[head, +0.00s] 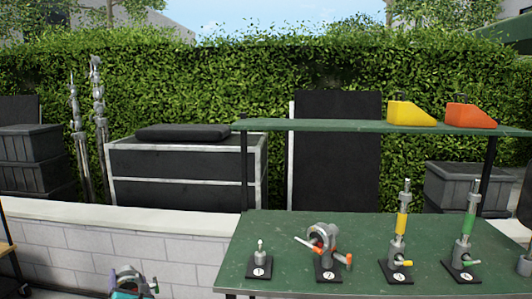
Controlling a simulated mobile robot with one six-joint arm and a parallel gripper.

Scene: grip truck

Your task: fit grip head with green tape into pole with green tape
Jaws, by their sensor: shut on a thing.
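The pole with green tape (468,224) stands upright in a black numbered base at the right of the green table. It has a bare metal pin at its top and a green-handled clamp low on its side. At the bottom left edge, a grey metal grip head (127,272) shows in part, cut off by the frame. My gripper (124,293) is shut on it, left of the table and well apart from the pole. Teal and purple parts show there, but I cannot make out the tape or the socket.
The green table (370,237) also holds a short pin on a base (260,265), an orange-taped grip head (322,242) and a yellow-taped pole (401,224). A shelf (310,126) with yellow (410,114) and orange (470,115) bins overhangs behind. A low wall (130,243) stands left.

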